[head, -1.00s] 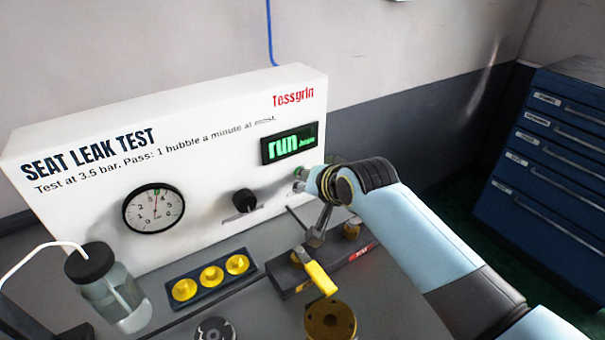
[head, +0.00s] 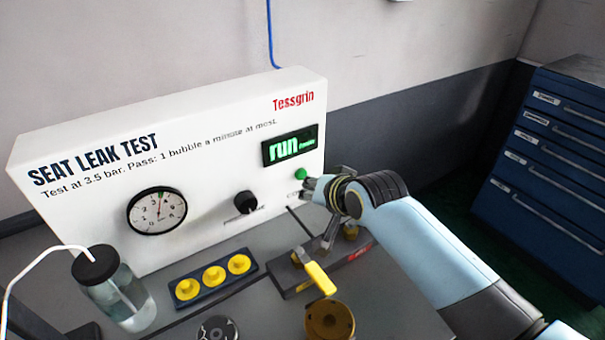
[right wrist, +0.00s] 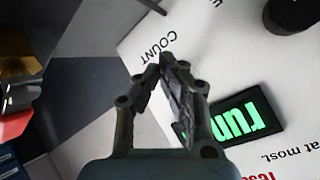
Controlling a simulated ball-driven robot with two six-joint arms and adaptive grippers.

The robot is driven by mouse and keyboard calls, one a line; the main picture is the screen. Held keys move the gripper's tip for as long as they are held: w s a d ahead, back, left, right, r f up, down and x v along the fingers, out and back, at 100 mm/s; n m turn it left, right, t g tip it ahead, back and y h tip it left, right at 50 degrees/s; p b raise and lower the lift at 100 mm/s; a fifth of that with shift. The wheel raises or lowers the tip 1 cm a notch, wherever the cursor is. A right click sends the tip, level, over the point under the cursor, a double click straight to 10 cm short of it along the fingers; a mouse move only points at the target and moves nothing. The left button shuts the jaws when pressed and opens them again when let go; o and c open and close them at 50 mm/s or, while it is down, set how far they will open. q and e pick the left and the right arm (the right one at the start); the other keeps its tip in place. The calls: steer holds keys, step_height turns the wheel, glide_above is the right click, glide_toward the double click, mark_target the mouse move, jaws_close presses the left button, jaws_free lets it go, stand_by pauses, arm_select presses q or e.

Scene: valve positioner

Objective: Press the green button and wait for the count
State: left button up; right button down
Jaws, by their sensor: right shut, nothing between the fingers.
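The green button (head: 301,174) sticks out of the white test panel (head: 215,190), under the lit display (head: 290,146) reading "run" in green. My right gripper (head: 307,187) is shut and empty, just below and right of the button. It looks slightly apart from the button, though contact is hard to judge. In the right wrist view the shut fingers (right wrist: 165,68) are over the panel near the word COUNT, with the display (right wrist: 235,117) at right. A small green patch (right wrist: 182,132) shows behind the fingers, likely the button. My left gripper is out of view.
A valve with a yellow lever (head: 320,278) stands under my right arm. A gauge (head: 157,211) and black knob (head: 245,202) are on the panel. A bubble bottle (head: 115,290), a tray with yellow discs (head: 213,279) and a brass part (head: 329,321) are on the bench.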

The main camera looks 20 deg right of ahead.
steer(key=shift+s+d+p, duration=0.15)
steer(key=shift+s+p, duration=0.5)
steer(key=shift+s, duration=0.5)
steer(key=shift+s+d+p, duration=0.15)
steer(key=shift+s+p, duration=0.5)
steer(key=shift+s, duration=0.5)
steer(key=shift+r, duration=0.1)
